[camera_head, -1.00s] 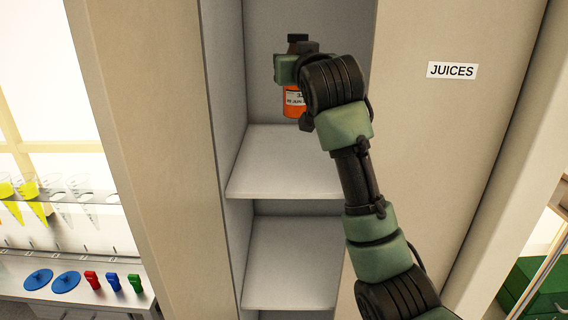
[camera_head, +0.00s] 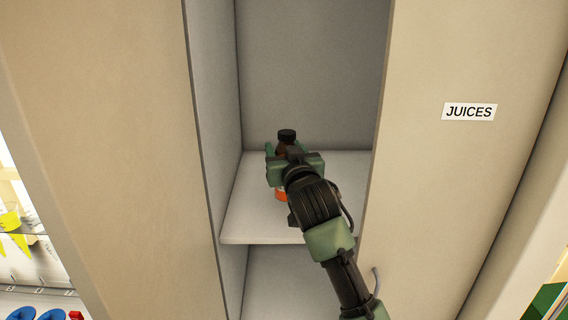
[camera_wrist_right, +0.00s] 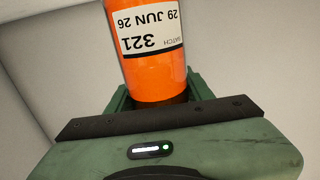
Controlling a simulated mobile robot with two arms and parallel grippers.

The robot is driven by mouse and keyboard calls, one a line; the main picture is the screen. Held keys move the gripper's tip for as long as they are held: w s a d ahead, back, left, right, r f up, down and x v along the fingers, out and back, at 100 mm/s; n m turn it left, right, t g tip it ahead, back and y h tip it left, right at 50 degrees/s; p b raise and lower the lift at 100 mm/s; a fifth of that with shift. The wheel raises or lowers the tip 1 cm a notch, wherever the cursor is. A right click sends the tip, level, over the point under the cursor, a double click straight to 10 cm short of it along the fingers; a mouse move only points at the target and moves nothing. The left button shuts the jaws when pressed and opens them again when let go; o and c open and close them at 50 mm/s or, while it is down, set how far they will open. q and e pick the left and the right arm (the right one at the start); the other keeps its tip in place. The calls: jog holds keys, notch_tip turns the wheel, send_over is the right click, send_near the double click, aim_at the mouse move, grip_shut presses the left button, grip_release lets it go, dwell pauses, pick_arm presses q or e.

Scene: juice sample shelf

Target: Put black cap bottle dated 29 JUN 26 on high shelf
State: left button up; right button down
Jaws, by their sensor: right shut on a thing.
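The black cap bottle (camera_head: 287,137) is dark at the neck with an orange part below, mostly hidden behind my right gripper (camera_head: 285,158) in the head view. In the right wrist view the orange bottle (camera_wrist_right: 158,75) fills the space between the fingers, and its label reads 29 JUN 26 and 321, upside down. My right gripper is shut on it. The bottle looks upright, over the upper shelf board (camera_head: 250,215); I cannot tell whether its base touches the board. My left gripper is not in view.
The shelf has side walls close to the bottle on the left (camera_head: 213,110) and right. A lower shelf board (camera_head: 270,285) lies below. A JUICES sign (camera_head: 469,112) is on the right panel. The upper board around the bottle looks bare.

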jog(key=shift+s+f, duration=0.1)
jog(key=shift+f, duration=0.5)
notch_tip(320, 180, down, 3)
jog(key=shift+f+p, duration=0.1)
jog(key=shift+p, duration=0.45)
jog(key=shift+f, duration=0.25)
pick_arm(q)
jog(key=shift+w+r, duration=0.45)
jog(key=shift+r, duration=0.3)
pick_arm(e)
jog(key=c, duration=0.6)
grip_release()
jog(key=shift+f, duration=0.1)
